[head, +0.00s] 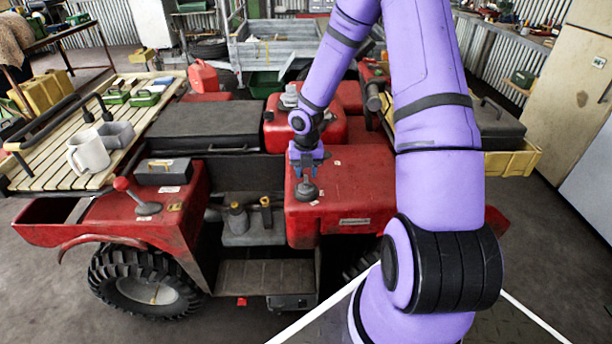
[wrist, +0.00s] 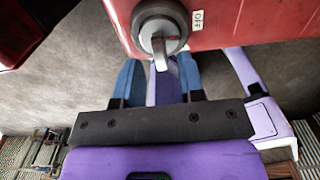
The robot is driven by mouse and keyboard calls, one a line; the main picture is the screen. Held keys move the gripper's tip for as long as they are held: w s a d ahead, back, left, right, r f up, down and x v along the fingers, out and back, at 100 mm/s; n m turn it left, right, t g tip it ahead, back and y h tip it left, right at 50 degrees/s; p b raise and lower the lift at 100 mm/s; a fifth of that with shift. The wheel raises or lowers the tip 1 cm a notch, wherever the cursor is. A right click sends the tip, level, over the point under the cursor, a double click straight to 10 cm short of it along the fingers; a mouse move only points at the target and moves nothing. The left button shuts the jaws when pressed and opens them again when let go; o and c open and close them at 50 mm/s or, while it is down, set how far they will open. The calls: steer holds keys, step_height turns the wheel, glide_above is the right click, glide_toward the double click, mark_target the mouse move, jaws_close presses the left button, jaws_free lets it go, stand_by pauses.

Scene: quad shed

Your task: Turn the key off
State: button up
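The key (wrist: 161,52) is a light grey bar on a round dark grey switch (wrist: 150,14), which sits on a red panel of the quad. In the wrist view the bar points down, towards my gripper, and away from the white OFF label (wrist: 197,19) at the right. In the head view the switch (head: 307,190) is on the red body, just below my gripper (head: 306,168). In the wrist view my gripper (wrist: 159,68) has its blue fingers apart, one on each side of the key's tip.
A red knobbed lever (head: 122,184) stands on the left fender. A black case (head: 205,125) and red fuel can (head: 204,77) are behind. Concrete floor (head: 50,290) is free at front left.

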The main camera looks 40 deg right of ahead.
steer(key=shift+r, duration=2.85)
